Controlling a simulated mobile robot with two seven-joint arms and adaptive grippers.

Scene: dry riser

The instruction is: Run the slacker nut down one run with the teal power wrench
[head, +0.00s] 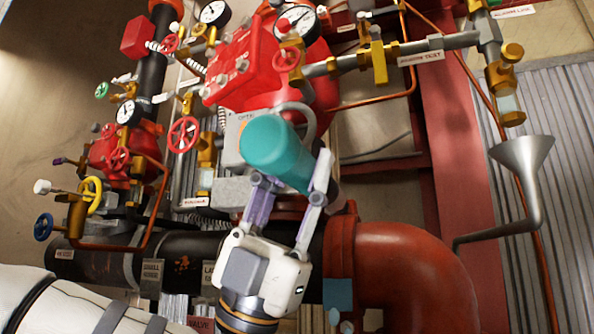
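The teal power wrench (275,152) is a thick teal cylinder near the middle of the head view, tilted with its rounded end up and to the left. My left gripper (288,190) comes up from below, with a finger on either side of the wrench's lower part, and appears closed on it. The working end of the wrench is hidden, so I cannot tell whether it touches a nut. The slacker nut cannot be picked out. A red flange (342,262) shows just right of the gripper. My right gripper is not in view.
A red valve body (245,68) with gauges stands above and behind the wrench. A large red pipe elbow (405,270) lies to the right, and a grey funnel (522,155) further right. Handwheels and copper tubes crowd the left.

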